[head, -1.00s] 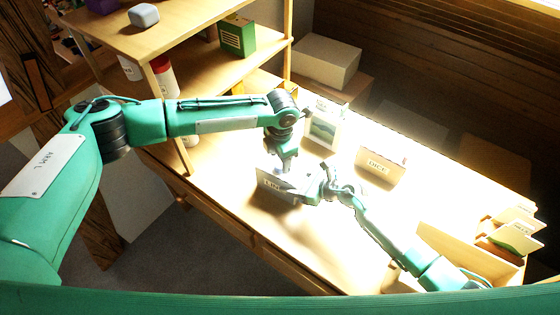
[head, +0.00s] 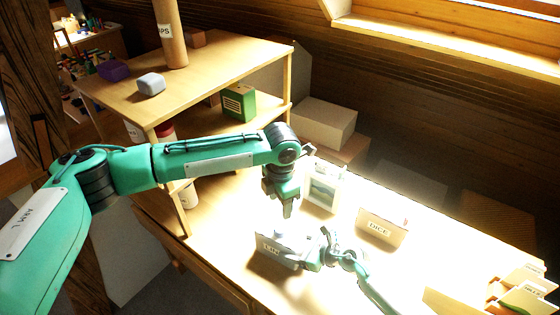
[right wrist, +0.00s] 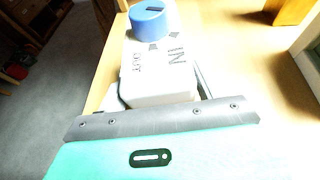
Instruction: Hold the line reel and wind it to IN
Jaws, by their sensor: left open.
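The line reel (head: 270,250), a pale box with a LINE label partly readable, stands on the bench in the head view. In the right wrist view its white body (right wrist: 158,78) carries the words IN and OUT, with a blue knob (right wrist: 152,20) at its far end. The knob has a dark mark near the picture's top edge. My right gripper (head: 312,256) is at the reel's right end, its fingers along both sides of the body. My left gripper (head: 288,208) points down, open and empty, a little above the reel and apart from it.
A DICE box (head: 382,226) and a framed picture (head: 324,188) stand behind the reel. A wooden tray with cards (head: 520,292) is at the right. A shelf (head: 215,62) with a green box (head: 238,102) rises behind my left arm. The bench between is mostly clear.

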